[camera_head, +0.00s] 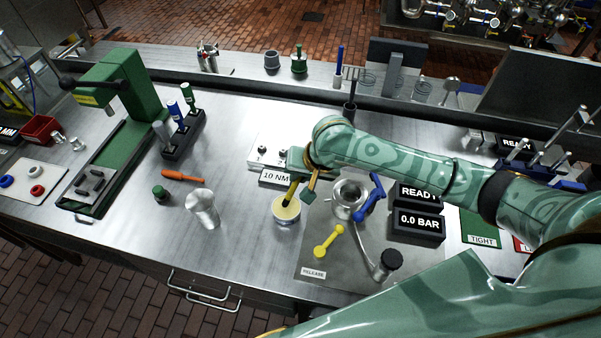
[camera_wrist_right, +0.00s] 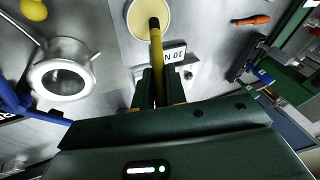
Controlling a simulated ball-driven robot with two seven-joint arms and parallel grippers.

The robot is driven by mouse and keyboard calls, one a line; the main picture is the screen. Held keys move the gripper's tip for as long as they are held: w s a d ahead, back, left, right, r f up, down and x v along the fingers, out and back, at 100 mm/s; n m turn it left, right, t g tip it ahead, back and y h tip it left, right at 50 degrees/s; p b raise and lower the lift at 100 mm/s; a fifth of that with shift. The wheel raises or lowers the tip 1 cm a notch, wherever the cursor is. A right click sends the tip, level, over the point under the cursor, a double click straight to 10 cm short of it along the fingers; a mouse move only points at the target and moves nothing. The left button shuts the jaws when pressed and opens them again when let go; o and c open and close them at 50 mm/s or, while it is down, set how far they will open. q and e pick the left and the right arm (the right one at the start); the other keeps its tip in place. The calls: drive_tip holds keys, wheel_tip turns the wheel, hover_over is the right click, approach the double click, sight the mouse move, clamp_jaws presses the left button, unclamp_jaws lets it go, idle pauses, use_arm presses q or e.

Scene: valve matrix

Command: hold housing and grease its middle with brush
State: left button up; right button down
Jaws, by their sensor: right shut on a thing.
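My right gripper (camera_head: 302,178) is shut on a yellow-handled brush (camera_head: 292,190), seen also in the right wrist view (camera_wrist_right: 156,55). The brush points down, its dark tip over or in a round pot of pale yellow grease (camera_head: 286,212); I cannot tell whether it touches the grease. The pot is cut by the top edge of the wrist view (camera_wrist_right: 140,22). A shiny round metal body with a flanged opening, seemingly the housing (camera_head: 339,205), stands right of the pot on a grey mat. My left gripper is out of view.
A blue-handled tool (camera_head: 370,198) and a yellow lever (camera_head: 328,242) are close to the housing. Left are a metal cylinder (camera_head: 203,210), an orange screwdriver (camera_head: 183,176) and a green press (camera_head: 130,90). Display boxes (camera_head: 417,224) stand right. Bench front, left of the mat, is clear.

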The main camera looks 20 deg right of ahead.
drive_tip(key=shift+f, duration=0.3)
drive_tip(key=shift+s+f+p, duration=0.1)
drive_tip(key=shift+f+p, duration=0.1)
drive_tip(key=shift+p, duration=0.5)
idle(2.4)
wheel_tip(320, 180, up, 2)
drive_tip(key=p, duration=0.3)
drive_tip(key=shift+r, duration=0.25)
wheel_tip(320, 180, up, 5)
drive_tip(key=p, duration=0.7)
drive_tip(key=shift+f+p, duration=0.1)
drive_tip(key=shift+p, duration=0.3)
drive_tip(key=shift+d+f, duration=0.1)
